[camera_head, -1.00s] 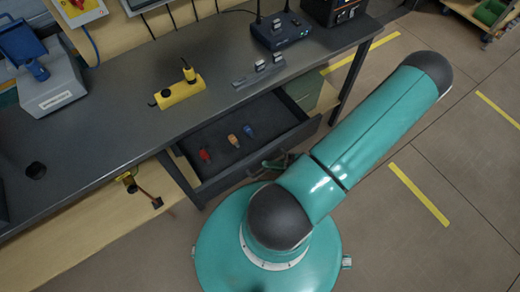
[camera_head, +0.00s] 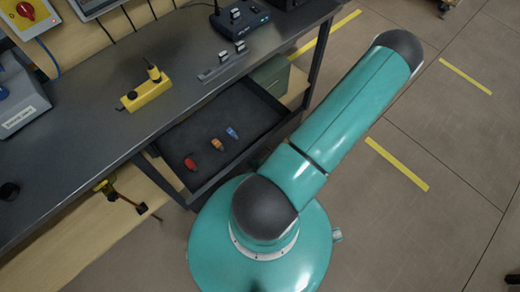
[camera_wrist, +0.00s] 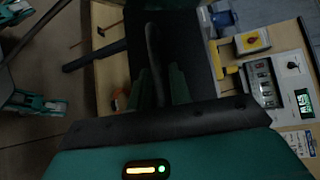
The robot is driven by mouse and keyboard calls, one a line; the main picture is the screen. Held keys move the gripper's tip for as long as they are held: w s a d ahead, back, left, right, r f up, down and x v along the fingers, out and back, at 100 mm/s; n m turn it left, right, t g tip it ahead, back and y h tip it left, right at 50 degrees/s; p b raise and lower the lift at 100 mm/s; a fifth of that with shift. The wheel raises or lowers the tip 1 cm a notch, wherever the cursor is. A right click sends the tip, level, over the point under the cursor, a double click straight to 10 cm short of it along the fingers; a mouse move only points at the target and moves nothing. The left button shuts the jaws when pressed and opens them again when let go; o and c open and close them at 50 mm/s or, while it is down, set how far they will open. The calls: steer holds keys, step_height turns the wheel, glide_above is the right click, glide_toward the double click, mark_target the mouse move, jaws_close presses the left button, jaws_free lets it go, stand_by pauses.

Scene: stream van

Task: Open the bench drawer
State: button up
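The bench drawer (camera_head: 264,109) is pulled well out from under the dark bench top (camera_head: 90,125). Its dark tray holds a red item (camera_head: 190,163), an orange item (camera_head: 216,144) and a blue item (camera_head: 232,132). The drawer's front, at its lower right side, is partly hidden by my teal arm. My gripper is hidden behind the arm in the head view. In the wrist view, two dark green finger shapes of my gripper (camera_wrist: 162,84) reach up to a black bar that looks like the handle. The picture is too dark to show whether they grip it.
A yellow power strip (camera_head: 146,92) and a black radio unit (camera_head: 240,18) stand on the bench. A green box (camera_head: 272,75) sits beside the drawer under the bench. The floor to the right is open.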

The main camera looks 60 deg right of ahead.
steer(key=shift+s, duration=0.1)
steer(key=v, duration=1.3)
steer(key=shift+s+d, duration=0.2)
steer(key=shift+s, duration=0.05)
steer(key=shift+r, duration=0.15)
